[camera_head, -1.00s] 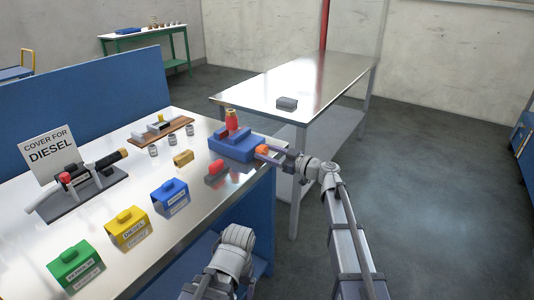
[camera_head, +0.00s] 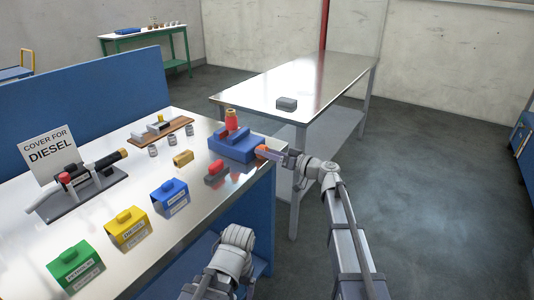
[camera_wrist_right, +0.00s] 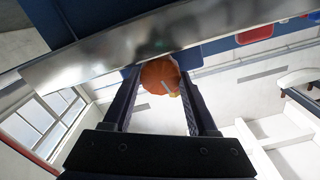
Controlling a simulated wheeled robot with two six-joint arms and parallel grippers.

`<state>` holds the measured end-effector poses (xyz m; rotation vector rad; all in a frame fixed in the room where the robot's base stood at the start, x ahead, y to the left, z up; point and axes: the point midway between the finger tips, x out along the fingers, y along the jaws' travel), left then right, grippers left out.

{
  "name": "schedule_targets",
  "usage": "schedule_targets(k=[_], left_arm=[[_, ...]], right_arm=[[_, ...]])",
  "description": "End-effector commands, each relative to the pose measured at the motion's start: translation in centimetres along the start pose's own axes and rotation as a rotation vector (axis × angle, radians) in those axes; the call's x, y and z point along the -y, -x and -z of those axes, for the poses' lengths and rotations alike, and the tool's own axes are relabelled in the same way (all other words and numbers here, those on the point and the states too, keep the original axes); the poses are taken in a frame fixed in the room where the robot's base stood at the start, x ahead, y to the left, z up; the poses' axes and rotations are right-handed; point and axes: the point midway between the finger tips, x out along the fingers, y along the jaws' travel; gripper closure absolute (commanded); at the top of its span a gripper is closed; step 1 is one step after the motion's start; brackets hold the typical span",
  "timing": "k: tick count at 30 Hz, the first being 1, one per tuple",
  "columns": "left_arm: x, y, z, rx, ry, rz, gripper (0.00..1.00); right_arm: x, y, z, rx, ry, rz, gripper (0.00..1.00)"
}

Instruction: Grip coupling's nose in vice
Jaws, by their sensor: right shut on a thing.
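The blue vice (camera_head: 235,149) stands at the right end of the steel bench. The red coupling (camera_head: 231,122) with a brass-coloured top stands upright at the vice jaws; its lower end is hidden, so I cannot tell how tightly it sits. My right gripper (camera_head: 264,153) is at the vice's right side, shut on an orange knob (camera_wrist_right: 160,76). The knob lies between the two fingers in the right wrist view. Part of my left arm shows at the bottom of the head view, but its jaws do not show.
On the bench (camera_head: 200,226) are a red-topped grey piece (camera_head: 216,172), a brass block (camera_head: 183,158), and blue (camera_head: 170,197), yellow (camera_head: 129,229) and green (camera_head: 76,266) labelled covers. A hose fixture (camera_head: 84,186) stands left. A second table (camera_head: 310,83) is behind.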

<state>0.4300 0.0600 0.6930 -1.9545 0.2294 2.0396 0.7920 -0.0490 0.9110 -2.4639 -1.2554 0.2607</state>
Motion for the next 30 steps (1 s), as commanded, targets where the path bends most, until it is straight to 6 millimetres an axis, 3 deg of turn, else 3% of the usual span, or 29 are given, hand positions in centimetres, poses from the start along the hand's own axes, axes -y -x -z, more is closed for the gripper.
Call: schedule_targets(k=[21, 22, 30], left_arm=[[0.0, -0.02, 0.0, 0.0, 0.0, 0.0, 0.11], [0.0, -0.02, 0.0, 0.0, 0.0, 0.0, 0.11], [0.0, -0.01, 0.0, 0.0, 0.0, 0.0, 0.11]], right_arm=[[-0.03, 0.03, -0.02, 0.001, -0.075, 0.0, 0.97], [-0.03, 0.03, -0.02, 0.001, -0.075, 0.0, 0.38], [-0.04, 0.02, -0.01, 0.0, -0.074, 0.0, 0.11]])
